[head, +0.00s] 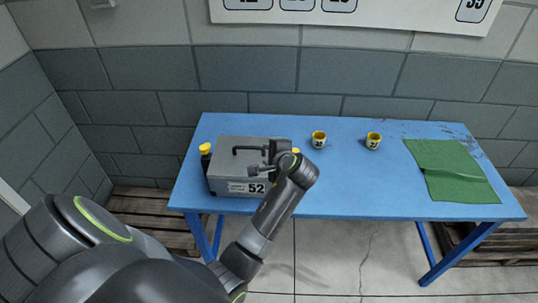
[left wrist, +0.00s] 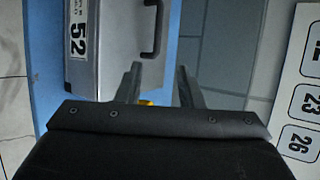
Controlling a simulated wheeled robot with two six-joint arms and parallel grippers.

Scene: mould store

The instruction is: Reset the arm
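My left arm reaches in from the left in the head view, and its gripper (head: 272,161) is in front of and above the right end of a grey metal case (head: 222,176) marked 52. In the left wrist view the gripper's two fingers (left wrist: 159,85) stand apart with nothing gripped between them. A small yellow patch shows behind the fingers. My right gripper is in neither view.
The case stands on a blue table (head: 350,190). Two yellow cups (head: 319,139) (head: 373,140) with dark number marks stand right of it, and a green cloth (head: 450,172) lies at the right. A yellow-capped bottle (head: 205,150) is at the case's left. Wooden pallets (head: 150,215) lie on the floor.

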